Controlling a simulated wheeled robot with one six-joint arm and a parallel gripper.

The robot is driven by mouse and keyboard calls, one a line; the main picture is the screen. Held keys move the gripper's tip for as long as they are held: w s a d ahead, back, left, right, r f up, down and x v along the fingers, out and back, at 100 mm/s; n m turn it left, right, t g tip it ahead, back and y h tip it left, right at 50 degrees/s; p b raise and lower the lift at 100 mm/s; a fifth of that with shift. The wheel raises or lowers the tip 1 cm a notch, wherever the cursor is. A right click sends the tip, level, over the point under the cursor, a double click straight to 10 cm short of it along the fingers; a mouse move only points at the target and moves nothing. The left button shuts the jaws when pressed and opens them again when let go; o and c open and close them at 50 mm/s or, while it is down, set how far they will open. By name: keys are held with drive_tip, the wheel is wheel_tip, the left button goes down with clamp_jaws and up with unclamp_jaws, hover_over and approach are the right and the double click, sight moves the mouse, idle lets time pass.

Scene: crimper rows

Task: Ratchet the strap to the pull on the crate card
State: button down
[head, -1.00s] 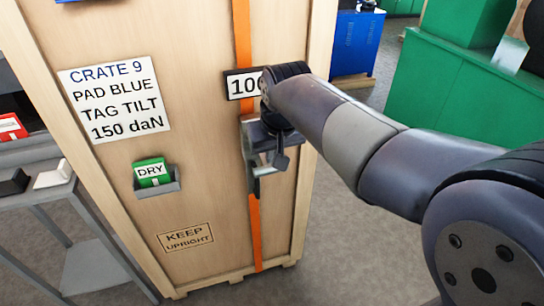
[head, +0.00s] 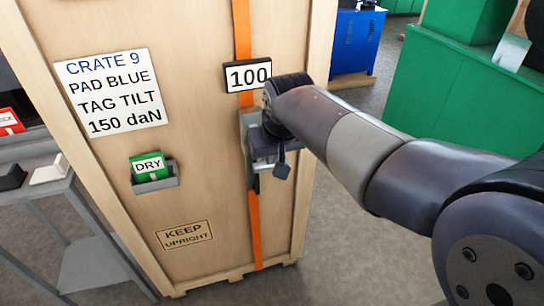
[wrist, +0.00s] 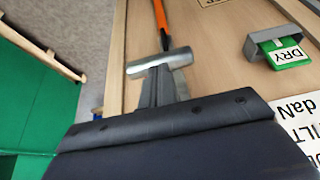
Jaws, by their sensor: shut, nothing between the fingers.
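The crate card (head: 108,91) on the wooden crate reads CRATE 9, PAD BLUE, TAG TILT, 150 daN. The orange strap (head: 254,222) runs down the crate's front. A display (head: 247,76) on it reads 100. Below it is the grey metal ratchet (head: 250,138), partly hidden by my arm. My gripper (head: 281,166) is at the ratchet, pointing down. In the wrist view my gripper (wrist: 157,90) is shut and empty, close to the silver ratchet bar (wrist: 160,62); I cannot tell if they touch. The strap (wrist: 161,22) continues beyond the bar.
A green DRY tag (head: 149,166) sits in a grey holder on the crate. A grey table (head: 50,185) with small blocks stands at the left. A green cabinet (head: 455,95) and a blue box (head: 357,42) stand at the right. Floor is free between crate and cabinet.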

wheel_tip(320, 180, down, 12)
drive_tip(key=w+t+y+b, duration=0.1)
drive_tip(key=t+b, duration=0.5)
drive_tip(key=b, duration=1.7)
drive_tip(key=shift+w+a+t+y, duration=0.25)
drive_tip(key=shift+w+t+y, duration=0.15)
drive_tip(key=shift+w, duration=0.05)
drive_tip(key=shift+f+b, duration=0.25)
drive_tip(key=shift+b, duration=0.05)
drive_tip(key=shift+s+r, duration=0.1)
drive_tip(key=shift+r, duration=0.05)
